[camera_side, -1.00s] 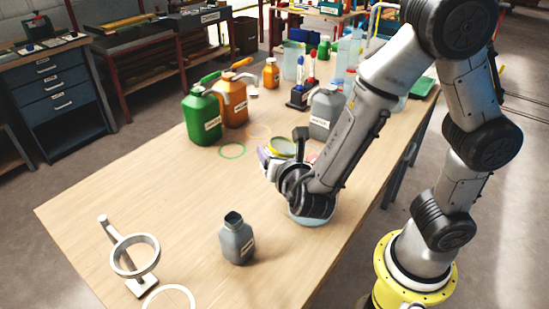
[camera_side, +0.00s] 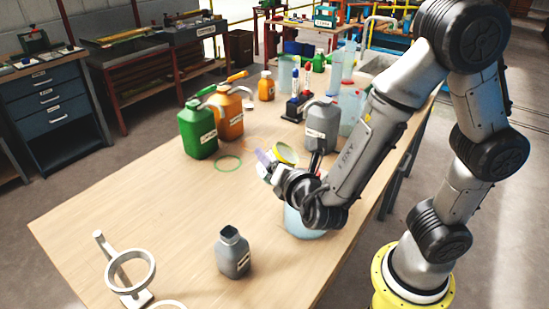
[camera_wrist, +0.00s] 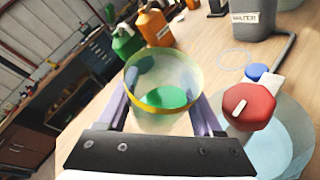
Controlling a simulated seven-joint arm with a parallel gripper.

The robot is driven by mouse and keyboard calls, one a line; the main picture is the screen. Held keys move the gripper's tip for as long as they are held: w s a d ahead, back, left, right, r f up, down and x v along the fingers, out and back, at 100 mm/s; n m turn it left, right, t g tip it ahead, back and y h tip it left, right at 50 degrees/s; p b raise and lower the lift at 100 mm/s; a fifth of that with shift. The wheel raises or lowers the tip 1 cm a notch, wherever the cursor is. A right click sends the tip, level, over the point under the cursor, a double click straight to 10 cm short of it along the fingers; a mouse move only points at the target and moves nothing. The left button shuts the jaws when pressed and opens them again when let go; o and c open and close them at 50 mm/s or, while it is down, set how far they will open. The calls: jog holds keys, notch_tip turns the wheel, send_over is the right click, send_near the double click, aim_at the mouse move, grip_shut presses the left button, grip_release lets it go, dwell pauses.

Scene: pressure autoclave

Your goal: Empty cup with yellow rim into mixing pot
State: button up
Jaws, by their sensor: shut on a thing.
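The cup with the yellow rim (camera_side: 285,153) is clear and held above the table, visibly tilted in the side view. In the wrist view the cup (camera_wrist: 160,78) shows its yellow band and something green inside. My gripper (camera_side: 272,162) is shut on it; purple fingers flank it in the wrist view (camera_wrist: 163,112). The mixing pot appears to be the clear bluish vessel (camera_side: 302,224), below my wrist and partly hidden by it. In the wrist view the pot (camera_wrist: 277,148) is at the lower right, apart from the cup.
A red-capped object (camera_wrist: 248,106) overlaps the pot in the wrist view. A green jug (camera_side: 197,132), an orange jug (camera_side: 228,115) and a grey container (camera_side: 322,124) stand farther back. A grey bottle (camera_side: 232,252) and a white ring stand (camera_side: 130,270) are at the front. The table's left part is clear.

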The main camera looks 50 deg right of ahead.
jog(key=shift+a+f+m+t, duration=0.15)
jog(key=shift+m+t, duration=0.45)
jog(key=shift+m, duration=0.6)
jog(key=shift+m+t, duration=0.5)
jog(key=shift+m, duration=0.3)
jog(key=shift+r+m, duration=0.25)
jog(key=shift+m, duration=0.25)
jog(key=shift+t, duration=0.3)
jog(key=shift+s+d+r+m+t, duration=0.1)
jog(key=shift+d+m+t, duration=0.05)
jog(key=shift+m, duration=0.35)
jog(key=shift+s+d+m+t, duration=0.1)
jog(key=shift+m+t, duration=0.05)
jog(key=shift+m, duration=0.35)
jog(key=shift+s+d+r+m+t+h, duration=0.1)
jog(key=shift+s+r+m+t+h, duration=0.15)
jog(key=shift+m, duration=0.45)
jog(key=shift+d+r+m+t+h, duration=0.15)
jog(key=shift+r+m+h, duration=0.2)
jog(key=shift+m, duration=0.35)
jog(key=shift+f, duration=0.1)
